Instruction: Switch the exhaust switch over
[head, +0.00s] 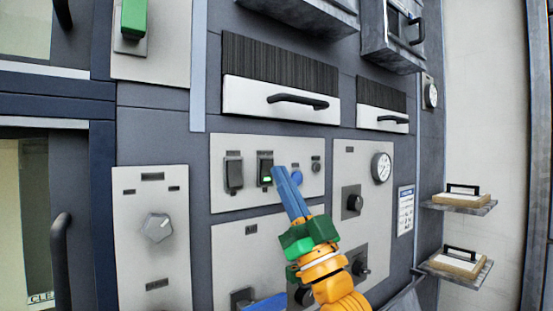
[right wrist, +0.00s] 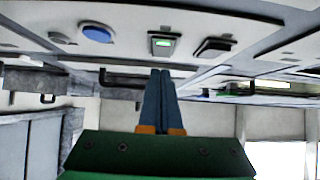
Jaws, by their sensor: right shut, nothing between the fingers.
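Two rocker switches sit side by side on a light grey wall panel in the head view. The left rocker switch (head: 234,173) is dark. The right rocker switch (head: 265,167) shows a green lit part low on its face. Labels are too small to read, so I cannot tell which is the exhaust switch. In the right wrist view, the lit switch (right wrist: 162,44) and dark switch (right wrist: 214,47) lie beyond the fingertips. My right gripper (head: 280,170) is shut and empty, its blue fingertips just right of the lit switch; contact is unclear. A blue piece (head: 264,304), likely my left gripper, shows at the bottom edge.
A round blue button (head: 297,177) lies just right of my right fingertips; it also shows in the right wrist view (right wrist: 97,33). A gauge (head: 381,167) and a black knob (head: 354,202) are farther right. A grey dial (head: 158,227) is left. A drawer handle (head: 298,101) juts out above.

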